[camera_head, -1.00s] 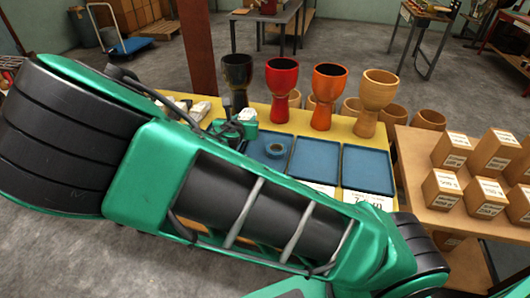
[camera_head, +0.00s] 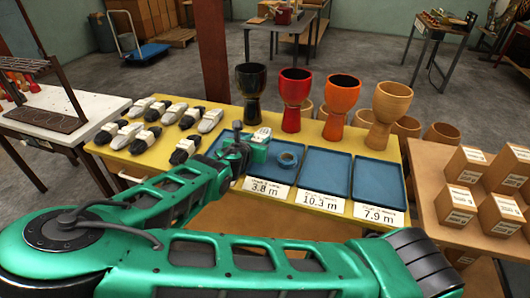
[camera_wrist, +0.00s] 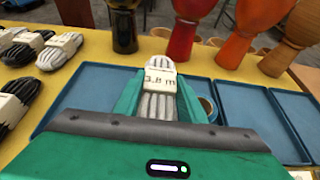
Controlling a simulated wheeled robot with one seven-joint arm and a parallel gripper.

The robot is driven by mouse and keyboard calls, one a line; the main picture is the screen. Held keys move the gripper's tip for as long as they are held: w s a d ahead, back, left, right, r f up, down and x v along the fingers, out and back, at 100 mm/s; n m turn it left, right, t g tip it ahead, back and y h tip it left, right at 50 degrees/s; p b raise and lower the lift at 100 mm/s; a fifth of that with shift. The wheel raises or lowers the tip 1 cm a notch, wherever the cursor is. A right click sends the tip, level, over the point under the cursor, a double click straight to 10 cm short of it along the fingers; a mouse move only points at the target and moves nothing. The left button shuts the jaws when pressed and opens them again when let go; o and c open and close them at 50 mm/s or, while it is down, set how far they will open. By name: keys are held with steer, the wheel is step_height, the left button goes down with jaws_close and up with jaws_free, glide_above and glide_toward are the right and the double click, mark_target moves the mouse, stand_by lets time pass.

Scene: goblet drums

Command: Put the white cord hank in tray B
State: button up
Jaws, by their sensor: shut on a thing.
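My gripper (camera_head: 257,141) is shut on a white cord hank (camera_wrist: 157,97); its paper band reads about 3.8 m in the wrist view. In the head view, the held hank (camera_head: 262,134) is above the back of the blue trays. A blue tray (camera_head: 290,148) holding a blue ring-shaped roll (camera_head: 288,159) has a 3.8 m card (camera_head: 266,188) at its front. The trays to its right are marked 10.3 m (camera_head: 323,170) and 7.9 m (camera_head: 378,182) and look empty. Another blue tray (camera_wrist: 85,82) lies to the left. The tray letters are too small to read.
Several white and black hanks (camera_head: 160,118) lie on the left of the yellow table (camera_head: 105,150). Dark, red, orange and tan goblet drums (camera_head: 392,105) stand behind the trays. Cartons (camera_head: 495,210) fill a wooden table at right.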

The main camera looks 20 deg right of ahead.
steer(key=d, duration=0.1)
steer(key=d+f, duration=0.1)
steer(key=shift+d+f, duration=0.3)
steer(key=shift+d, duration=0.05)
steer(key=shift+f, duration=2)
steer(key=o, duration=1.1)
steer(key=shift+c, duration=0.2)
steer(key=v, duration=1.1)
steer(key=shift+s+a+r, duration=0.1)
steer(key=shift+s+a, duration=0.15)
steer(key=shift+s, duration=0.05)
